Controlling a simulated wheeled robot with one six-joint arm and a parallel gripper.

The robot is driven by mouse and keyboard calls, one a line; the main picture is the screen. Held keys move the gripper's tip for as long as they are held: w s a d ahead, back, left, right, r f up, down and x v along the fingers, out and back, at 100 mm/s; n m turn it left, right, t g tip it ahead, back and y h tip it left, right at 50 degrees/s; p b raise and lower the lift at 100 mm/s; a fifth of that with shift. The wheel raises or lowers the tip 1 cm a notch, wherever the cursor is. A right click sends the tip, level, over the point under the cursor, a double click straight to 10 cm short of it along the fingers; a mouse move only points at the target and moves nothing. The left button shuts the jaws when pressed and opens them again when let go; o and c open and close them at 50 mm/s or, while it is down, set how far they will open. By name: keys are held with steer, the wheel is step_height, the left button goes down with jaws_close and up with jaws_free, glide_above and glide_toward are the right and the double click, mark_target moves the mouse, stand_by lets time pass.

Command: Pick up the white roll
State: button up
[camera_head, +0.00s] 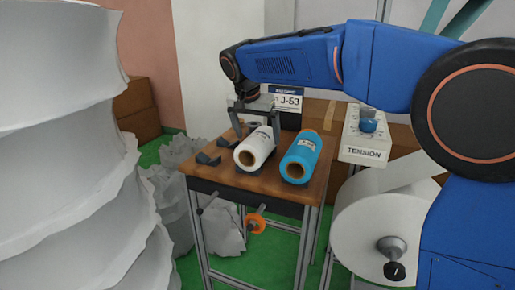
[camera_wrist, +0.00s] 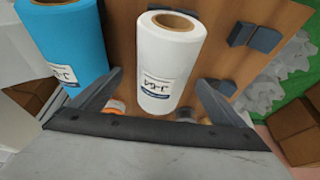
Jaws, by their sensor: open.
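The white roll (camera_head: 256,146) lies on the wooden table (camera_head: 228,181), its brown core end toward the camera, with a small label on its side. It also shows in the wrist view (camera_wrist: 168,62), between the two fingers. My gripper (camera_head: 256,131) is above it in the head view, pointing down with a finger on each side. In the wrist view my gripper (camera_wrist: 157,92) is open, and gaps show between the fingers and the roll. A blue roll (camera_head: 301,157) lies just to the right of the white roll. It shows at the upper left in the wrist view (camera_wrist: 66,42).
Dark cradle blocks (camera_head: 209,158) sit left of the white roll. A TENSION box (camera_head: 365,141) and a large white reel (camera_head: 380,222) stand right of the table. Tall stacked white material (camera_head: 60,150) fills the left. A J-53 sign (camera_head: 290,99) is behind.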

steer(key=shift+a+x, duration=0.2)
steer(key=shift+x, duration=1.2)
steer(key=shift+a+x, duration=0.15)
steer(key=shift+x, duration=1.2)
steer(key=shift+f, duration=0.1)
steer(key=shift+c, duration=0.5)
steer(key=c, duration=1.2)
